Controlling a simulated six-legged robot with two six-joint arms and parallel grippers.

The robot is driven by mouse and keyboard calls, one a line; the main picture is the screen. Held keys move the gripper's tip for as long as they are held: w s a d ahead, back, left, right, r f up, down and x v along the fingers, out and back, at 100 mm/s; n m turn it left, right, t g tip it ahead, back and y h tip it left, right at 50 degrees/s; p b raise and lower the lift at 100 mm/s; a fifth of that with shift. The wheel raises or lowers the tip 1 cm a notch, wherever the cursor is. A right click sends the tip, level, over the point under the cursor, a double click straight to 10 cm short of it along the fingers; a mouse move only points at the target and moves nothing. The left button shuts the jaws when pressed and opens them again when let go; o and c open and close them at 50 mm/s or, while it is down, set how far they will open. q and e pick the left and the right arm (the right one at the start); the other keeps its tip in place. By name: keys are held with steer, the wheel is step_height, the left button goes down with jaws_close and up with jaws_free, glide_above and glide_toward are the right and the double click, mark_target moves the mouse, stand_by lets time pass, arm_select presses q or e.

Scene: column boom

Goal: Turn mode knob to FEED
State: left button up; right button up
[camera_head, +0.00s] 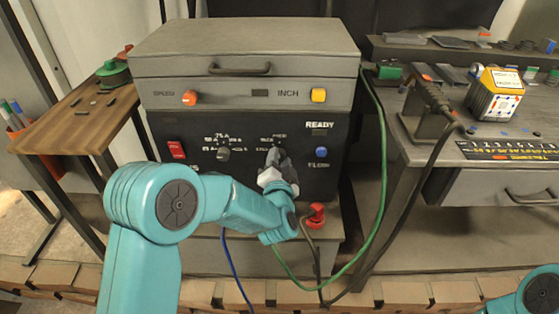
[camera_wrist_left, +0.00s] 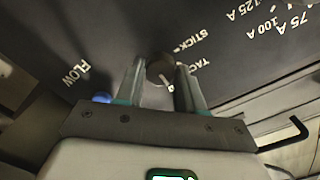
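The mode knob (camera_wrist_left: 160,69) is a dark round knob on the black panel. In the left wrist view it sits between the two fingertips of my left gripper (camera_wrist_left: 160,75). The fingers are apart, one on each side of it; whether they press on it is not clear. A white mark on the knob is on its lower right side, towards lettering that begins "TAC"; "STICK" is printed above that. In the head view my left gripper (camera_head: 276,160) is at the panel below small lettering and hides the knob. My right gripper is out of view.
A second knob (camera_head: 223,154) with ampere marks is left of my gripper, a red switch (camera_head: 176,149) further left. A blue FLOW button (camera_head: 321,152) is to the right. A red knob (camera_head: 316,213) and green cable (camera_head: 381,200) are below and right.

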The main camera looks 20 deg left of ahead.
arm_select(q)
steer(key=o, duration=0.3)
steer(key=v, duration=1.6)
steer(key=shift+s+p, duration=0.15)
steer(key=shift+p, duration=0.2)
steer(key=shift+d, duration=0.1)
